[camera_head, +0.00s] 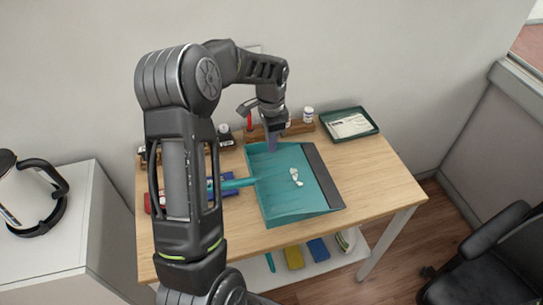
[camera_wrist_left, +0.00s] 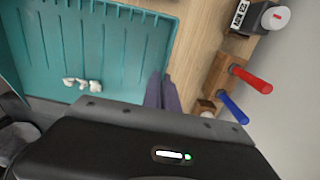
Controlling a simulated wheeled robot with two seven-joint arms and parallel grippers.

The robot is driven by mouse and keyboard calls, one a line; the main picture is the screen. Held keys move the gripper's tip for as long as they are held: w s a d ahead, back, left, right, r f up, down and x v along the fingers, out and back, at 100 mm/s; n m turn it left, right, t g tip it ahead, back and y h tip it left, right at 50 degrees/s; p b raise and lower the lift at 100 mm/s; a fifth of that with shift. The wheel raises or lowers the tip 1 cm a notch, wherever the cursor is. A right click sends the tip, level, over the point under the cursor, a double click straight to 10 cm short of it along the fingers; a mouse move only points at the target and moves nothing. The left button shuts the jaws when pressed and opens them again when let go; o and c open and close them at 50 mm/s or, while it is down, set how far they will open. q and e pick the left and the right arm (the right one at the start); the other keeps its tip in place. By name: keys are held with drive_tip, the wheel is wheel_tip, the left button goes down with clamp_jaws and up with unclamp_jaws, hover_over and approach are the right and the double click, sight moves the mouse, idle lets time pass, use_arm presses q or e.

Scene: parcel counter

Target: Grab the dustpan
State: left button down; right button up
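The teal dustpan (camera_head: 282,205) lies on the wooden table, with a dark strip along its right edge and its handle (camera_head: 238,183) pointing left, partly behind my left arm. White crumpled bits (camera_head: 296,177) lie in it. My left gripper (camera_head: 272,146) points down at the dustpan's far side wall. In the left wrist view its two fingers (camera_wrist_left: 163,93) are close together, and the rim of the dustpan (camera_wrist_left: 170,50) runs in between them. They look shut on that wall, though the contact itself is hidden. My right gripper is not in view.
A wooden rack (camera_wrist_left: 218,72) with red and blue tools stands just behind the dustpan. A dark green tray (camera_head: 365,133) with a white item is at the back right. The table's right side is clear. A white cabinet with a kettle (camera_head: 28,190) stands left, an office chair (camera_head: 490,260) right.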

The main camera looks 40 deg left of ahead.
use_arm(q)
drive_tip(key=shift+r, duration=1.15)
